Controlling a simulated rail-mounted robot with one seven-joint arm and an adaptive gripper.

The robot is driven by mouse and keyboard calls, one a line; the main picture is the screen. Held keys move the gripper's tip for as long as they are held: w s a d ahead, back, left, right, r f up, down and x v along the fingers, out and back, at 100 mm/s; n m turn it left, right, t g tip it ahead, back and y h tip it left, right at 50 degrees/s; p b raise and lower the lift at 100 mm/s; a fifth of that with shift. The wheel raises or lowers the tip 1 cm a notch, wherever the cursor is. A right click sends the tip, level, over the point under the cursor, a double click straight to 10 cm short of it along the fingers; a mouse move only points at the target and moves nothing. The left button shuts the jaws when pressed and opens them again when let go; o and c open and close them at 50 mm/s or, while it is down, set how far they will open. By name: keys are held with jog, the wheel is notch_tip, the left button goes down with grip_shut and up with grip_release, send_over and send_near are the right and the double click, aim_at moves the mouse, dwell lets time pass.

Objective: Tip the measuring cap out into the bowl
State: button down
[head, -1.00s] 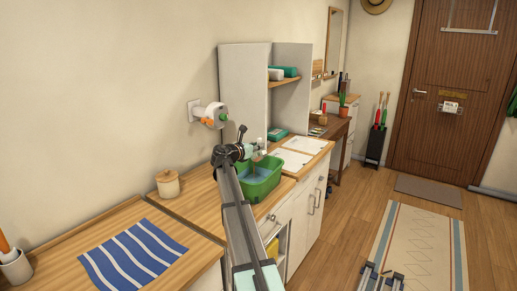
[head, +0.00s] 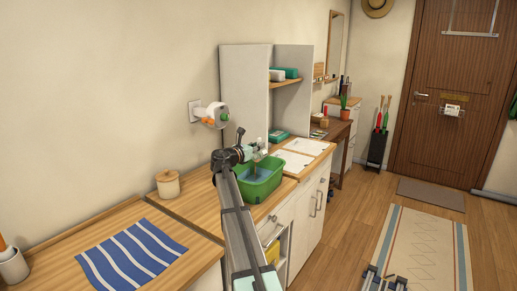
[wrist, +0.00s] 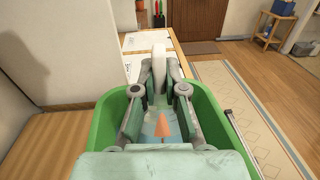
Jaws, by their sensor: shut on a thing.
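The bowl, a green tub (head: 262,188), stands on the wooden counter with bluish contents; its green rim also shows around my gripper in the wrist view (wrist: 100,130). My gripper (head: 260,152) is over the tub, and in the wrist view (wrist: 160,80) its fingers are shut on a pale, narrow-looking thing, apparently the measuring cap (wrist: 159,60). The cap's opening and contents are hidden. An orange-brown pointed shape (wrist: 162,130) shows below between the fingers, over the blue; I cannot tell what it is.
White sheets (head: 292,162) lie on the counter beyond the tub. A lidded jar (head: 168,184) and striped cloth (head: 130,252) are at the left.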

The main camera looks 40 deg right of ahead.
jog(key=shift+s+a+r+h+b, duration=0.15)
jog(key=shift+a+h+b, duration=0.6)
jog(key=shift+b, duration=1.15)
dwell(3.8)
jog(key=shift+d, duration=0.15)
jog(key=p, duration=0.3)
jog(key=shift+d+r+t, duration=0.25)
jog(key=shift+r+t, duration=0.05)
jog(key=shift+r, duration=0.05)
jog(key=p, duration=0.1)
jog(key=y+p, duration=0.1)
jog(key=p, duration=0.1)
jog(key=shift+d+f, duration=0.15)
jog(key=shift+d, duration=0.1)
jog(key=shift+d+f+y+p, duration=0.1)
jog(key=shift+f+y+p, duration=0.15)
jog(key=shift+p, duration=0.35)
jog(key=shift+f, duration=0.1)
jog(key=shift+w+d+y+p, duration=0.2)
jog(key=shift+y+p, duration=0.1)
jog(key=shift+p, duration=0.55)
jog(key=d+y+p, duration=0.1)
jog(key=y+p, duration=0.1)
jog(key=p, duration=0.5)
jog(key=shift+w+f+g, duration=0.1)
jog(key=shift+w+g, duration=0.05)
jog(key=shift+g, duration=0.25)
